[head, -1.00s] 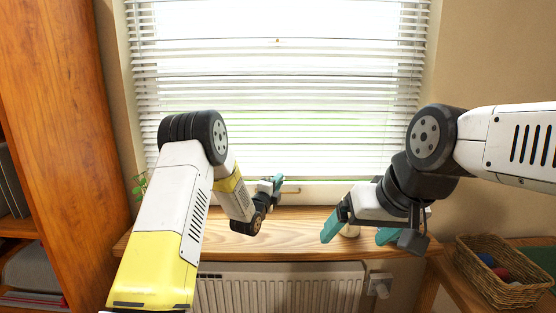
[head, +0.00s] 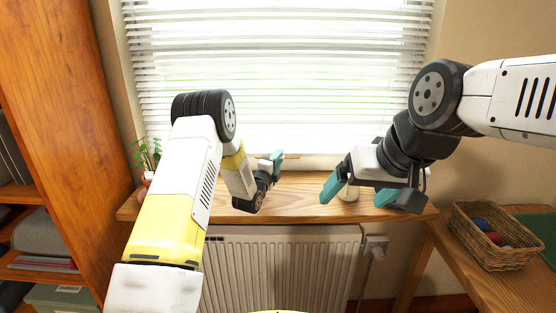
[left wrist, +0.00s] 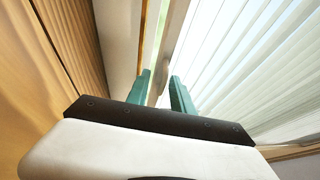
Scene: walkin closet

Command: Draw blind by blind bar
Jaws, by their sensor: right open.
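The white slatted blind (head: 280,60) hangs in front of the window. Its bottom rail (head: 330,150) is low, just above the sill. My left gripper (head: 276,160) is at this rail, above the sill. In the left wrist view its teal fingers (left wrist: 160,85) are apart, with a pale rail-like strip between them. Whether they press on it is unclear. The blind slats (left wrist: 250,60) fill the right of that view. My right gripper (head: 360,195) is open over the right part of the sill, around or near a small pale object (head: 348,192) partly hidden by it.
The wooden sill (head: 300,205) runs above a radiator (head: 280,265). A potted plant (head: 147,157) stands at the sill's left end, near a wooden shelf unit (head: 60,90). A wicker basket (head: 490,240) sits on a wooden surface at right.

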